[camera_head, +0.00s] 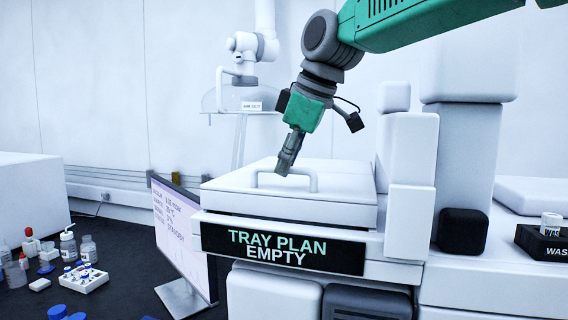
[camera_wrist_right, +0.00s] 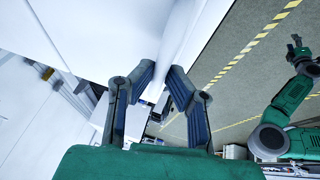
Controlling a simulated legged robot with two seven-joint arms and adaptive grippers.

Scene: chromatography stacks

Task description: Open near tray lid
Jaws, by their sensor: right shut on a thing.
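The near tray lid (camera_head: 345,207) is a flat white slab with a white arched handle (camera_head: 315,181). It lies level on the white unit whose black front reads "TRAY PLAN EMPTY" (camera_head: 215,238). My right gripper (camera_head: 284,170) reaches down from above and is shut on the handle near its middle. In the right wrist view, the white handle (camera_wrist_right: 178,45) runs between the two fingers of the right gripper (camera_wrist_right: 168,80). My left gripper (camera_wrist_right: 297,42) shows small at the right of that view; its finger opening is unclear. It is not in the head view.
A monitor (camera_head: 183,235) stands close to the left of the tray unit. Bottles and a white vial rack (camera_head: 80,279) sit on the dark bench at left. White columns (camera_head: 410,160) rise right of the lid. A black waste holder (camera_head: 540,243) is at far right.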

